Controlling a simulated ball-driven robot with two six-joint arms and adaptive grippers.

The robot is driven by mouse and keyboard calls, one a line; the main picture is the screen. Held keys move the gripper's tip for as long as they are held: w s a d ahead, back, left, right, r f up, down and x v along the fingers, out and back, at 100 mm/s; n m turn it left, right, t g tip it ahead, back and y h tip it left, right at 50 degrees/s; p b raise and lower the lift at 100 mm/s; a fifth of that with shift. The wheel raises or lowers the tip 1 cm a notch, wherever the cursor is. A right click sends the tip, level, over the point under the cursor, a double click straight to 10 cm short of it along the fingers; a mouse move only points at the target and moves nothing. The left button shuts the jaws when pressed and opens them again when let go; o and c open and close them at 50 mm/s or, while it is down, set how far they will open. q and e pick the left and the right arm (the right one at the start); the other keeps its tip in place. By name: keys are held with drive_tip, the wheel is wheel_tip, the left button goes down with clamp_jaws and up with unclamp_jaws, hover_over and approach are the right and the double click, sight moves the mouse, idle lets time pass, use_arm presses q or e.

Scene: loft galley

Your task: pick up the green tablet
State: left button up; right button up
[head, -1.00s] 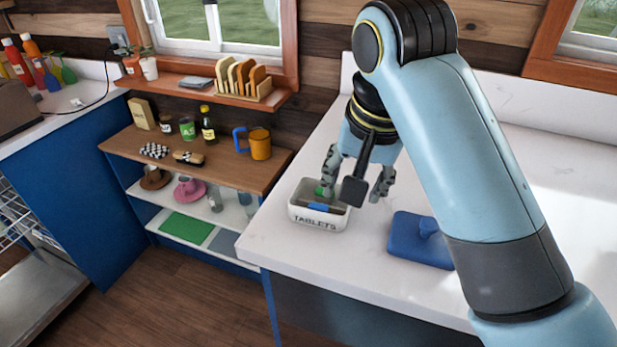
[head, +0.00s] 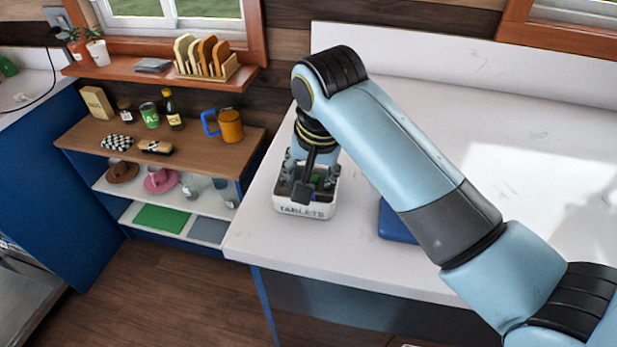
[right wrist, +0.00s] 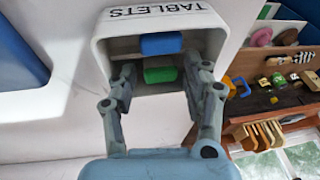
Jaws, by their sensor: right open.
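The white tablets box (head: 318,210), lettered TABLETS, stands on the white counter near its left edge. In the right wrist view the box (right wrist: 213,40) holds a blue tablet (right wrist: 161,43) and the green tablet (right wrist: 160,75). The green tablet lies between the fingers of my right gripper (right wrist: 154,78), which is open with its fingertips inside the box. In the head view my right gripper (head: 308,172) reaches down into the box, and a bit of green shows there. Contact between the fingers and the green tablet cannot be told. My left gripper is not in view.
A blue lid-like block (head: 393,222) lies on the counter right of the box, partly hidden by my arm. A shelf unit (head: 190,158) with cups, jars and a mug stands at left. The counter's right side is clear.

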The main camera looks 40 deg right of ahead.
drive_tip(key=shift+f, duration=0.8)
drive_tip(key=shift+c, duration=0.2)
drive_tip(key=c, duration=0.5)
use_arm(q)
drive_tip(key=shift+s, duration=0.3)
use_arm(e)
drive_tip(key=shift+c, duration=0.5)
